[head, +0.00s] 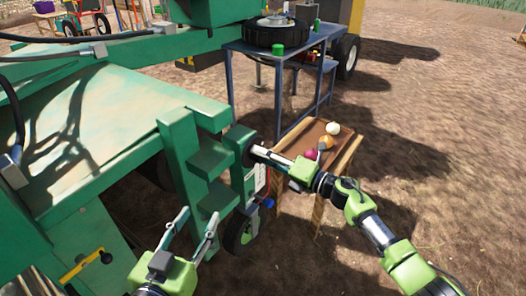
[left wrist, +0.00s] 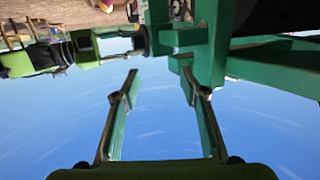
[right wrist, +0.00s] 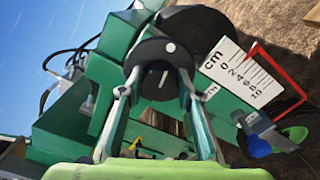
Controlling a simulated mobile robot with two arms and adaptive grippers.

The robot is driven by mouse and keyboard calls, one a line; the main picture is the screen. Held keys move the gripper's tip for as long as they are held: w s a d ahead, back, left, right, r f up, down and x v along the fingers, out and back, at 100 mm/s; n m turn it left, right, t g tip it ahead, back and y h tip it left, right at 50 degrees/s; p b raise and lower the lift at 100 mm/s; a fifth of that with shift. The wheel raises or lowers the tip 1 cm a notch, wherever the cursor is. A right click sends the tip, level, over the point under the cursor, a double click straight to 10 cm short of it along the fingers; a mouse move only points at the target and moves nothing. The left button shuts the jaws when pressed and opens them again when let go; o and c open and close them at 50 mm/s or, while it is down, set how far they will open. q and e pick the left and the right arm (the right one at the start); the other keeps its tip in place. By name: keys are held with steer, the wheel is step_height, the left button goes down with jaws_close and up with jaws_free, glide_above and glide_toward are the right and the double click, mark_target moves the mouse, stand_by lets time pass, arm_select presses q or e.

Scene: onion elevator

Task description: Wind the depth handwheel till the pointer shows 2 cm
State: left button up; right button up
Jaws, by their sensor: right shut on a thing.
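The white cm scale (right wrist: 238,72), marked 0 to 10, sits right of the wheel. The red pointer (right wrist: 277,66) meets its edge near the low end, about 2; the exact reading is hard to tell. My left gripper (head: 200,214) is open and empty beside the green frame.
A wooden crate (head: 346,158) with several onions stands right of the machine. A blue table (head: 232,45) with a tyre (head: 275,34) stands behind. A small wheel (head: 238,232) is below the frame. Bare soil lies open at right.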

steer(key=shift+m+p, duration=0.75)
steer(key=shift+m, duration=0.45)
arm_select(q)
steer(key=s+a+f+g+y, duration=0.1)
steer(key=s+a+f+g, duration=0.1)
steer(key=s+f+g, duration=0.3)
steer(key=shift+a+f+g+y, duration=0.3)
steer(key=shift+f+y, duration=0.1)
steer(key=shift+f, duration=1.95)
arm_select(e)
steer(key=o, duration=1.1)
steer(key=shift+d, duration=0.1)
steer(key=v, duration=1.2)
